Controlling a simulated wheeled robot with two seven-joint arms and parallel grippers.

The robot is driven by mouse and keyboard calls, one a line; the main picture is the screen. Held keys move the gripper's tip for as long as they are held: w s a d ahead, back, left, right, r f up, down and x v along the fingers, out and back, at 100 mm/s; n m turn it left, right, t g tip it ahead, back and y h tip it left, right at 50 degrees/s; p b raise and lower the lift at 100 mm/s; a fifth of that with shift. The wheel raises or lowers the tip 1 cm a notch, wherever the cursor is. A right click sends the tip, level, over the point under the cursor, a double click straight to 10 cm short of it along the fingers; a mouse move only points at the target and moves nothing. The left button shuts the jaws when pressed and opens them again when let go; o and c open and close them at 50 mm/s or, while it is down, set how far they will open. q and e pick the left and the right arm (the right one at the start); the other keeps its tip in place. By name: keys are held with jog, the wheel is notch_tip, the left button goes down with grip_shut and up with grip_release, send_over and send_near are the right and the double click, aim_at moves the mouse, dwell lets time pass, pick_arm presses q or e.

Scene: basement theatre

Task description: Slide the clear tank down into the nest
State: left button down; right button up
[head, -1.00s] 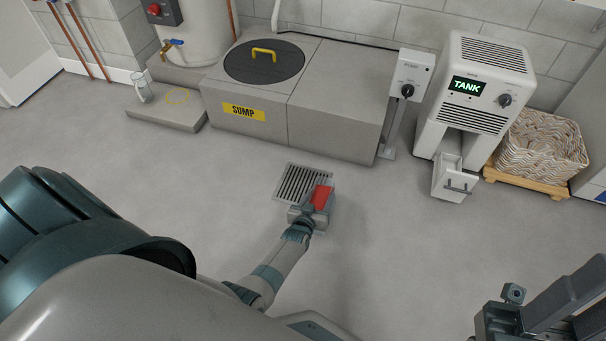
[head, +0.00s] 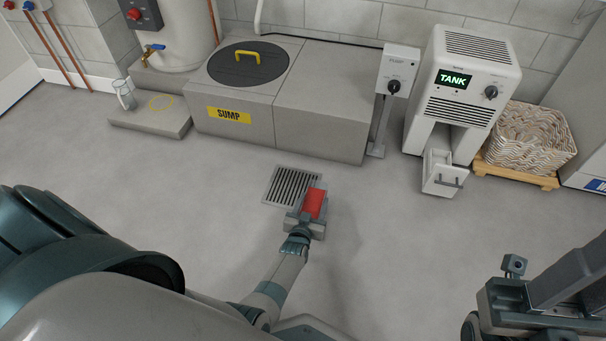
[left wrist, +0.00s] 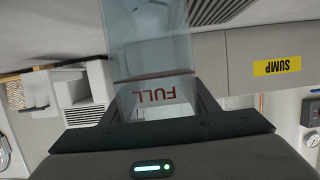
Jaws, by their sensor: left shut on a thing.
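The clear tank (left wrist: 147,50) is pale blue and see-through, with a red line and the word FULL upside down in the left wrist view. My left gripper (left wrist: 155,100) is shut on it. In the head view the left gripper (head: 312,202) hangs over the floor at the drain's near right edge, with a red patch on top; the tank's outline is hard to make out there. The white unit with a TANK display (head: 464,85) stands at the back right. Its drawer-like nest (head: 440,178) is pulled out low in front. My right gripper (head: 530,295) is partly in view at lower right; its jaws are unclear.
A floor drain (head: 291,187) lies beside the left gripper. The grey sump box (head: 320,115), a switch post (head: 393,85) and a wicker basket (head: 530,140) on a wooden pallet line the back. A clear jug (head: 125,95) stands on a low step. The middle floor is clear.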

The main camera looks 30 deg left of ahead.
pick_arm(q)
jog(key=w+d+r+m+h, duration=0.1)
jog(key=w+d+r, duration=0.15)
jog(key=r, duration=1.05)
jog(key=w+d+r+m+h, duration=0.1)
jog(key=w+r, duration=0.2)
jog(key=r, duration=1)
jog(key=s+d+r, duration=0.2)
jog(key=s+r, duration=0.4)
jog(key=r, duration=0.4)
jog(key=s+d+r+h, duration=0.1)
jog(key=s+d+r, duration=0.1)
jog(key=s+r, duration=0.4)
notch_tip(320, 180, up, 4)
jog(key=shift+s+f+m, duration=0.1)
jog(key=shift+s+m, duration=0.15)
jog(key=shift+m, duration=0.05)
